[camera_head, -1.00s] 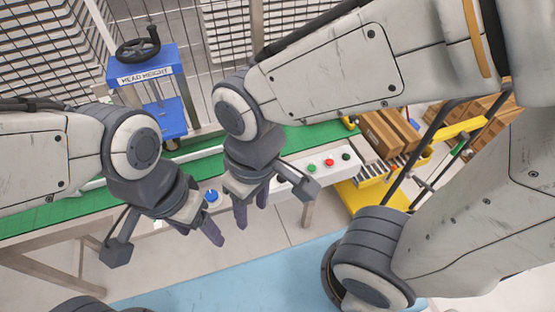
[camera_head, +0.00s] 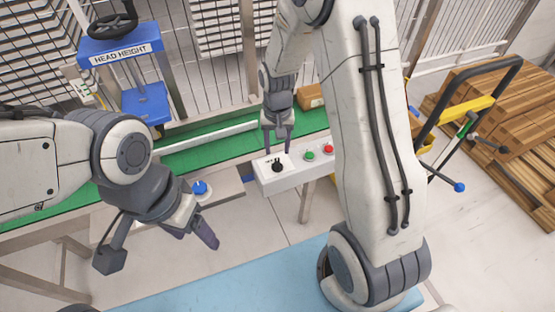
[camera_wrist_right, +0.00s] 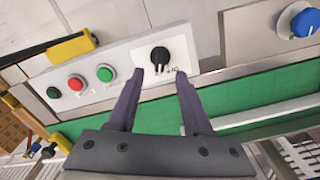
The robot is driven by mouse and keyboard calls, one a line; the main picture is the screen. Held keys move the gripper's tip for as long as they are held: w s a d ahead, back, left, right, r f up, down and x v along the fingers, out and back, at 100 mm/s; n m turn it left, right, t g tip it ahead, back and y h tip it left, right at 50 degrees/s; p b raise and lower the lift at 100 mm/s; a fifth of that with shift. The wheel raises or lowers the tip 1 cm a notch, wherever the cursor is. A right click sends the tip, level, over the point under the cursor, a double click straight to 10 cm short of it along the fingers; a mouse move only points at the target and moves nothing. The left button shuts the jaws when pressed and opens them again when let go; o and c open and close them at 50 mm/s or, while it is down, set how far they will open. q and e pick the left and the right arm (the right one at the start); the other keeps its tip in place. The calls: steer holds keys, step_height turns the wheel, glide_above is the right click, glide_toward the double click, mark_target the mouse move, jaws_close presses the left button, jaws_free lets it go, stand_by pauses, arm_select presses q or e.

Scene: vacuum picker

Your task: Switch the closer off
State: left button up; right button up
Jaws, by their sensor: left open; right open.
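A black rotary knob (camera_head: 277,166) sits on the end of a white control panel (camera_head: 290,180). In the right wrist view the knob (camera_wrist_right: 159,56) stands upright on its plate, with small markings beside it too small to read. My right gripper (camera_head: 278,147) is open and empty, its fingertips just behind the knob in the head view. In the right wrist view the fingertips (camera_wrist_right: 159,77) lie either side of the knob's line, seemingly short of it. My left gripper (camera_head: 194,236) is open and empty, in front of a blue knob (camera_head: 199,187), which also shows in the right wrist view (camera_wrist_right: 305,22).
Green buttons (camera_wrist_right: 107,73) and a red button (camera_wrist_right: 76,82) share the panel. A green conveyor (camera_head: 225,147) runs behind it. A blue stand (camera_head: 121,50) reads "HEAD HEIGHT".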

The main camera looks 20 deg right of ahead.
mark_target(277, 162)
step_height(277, 162, down, 6)
steer(key=shift+r, duration=0.1)
jaws_close()
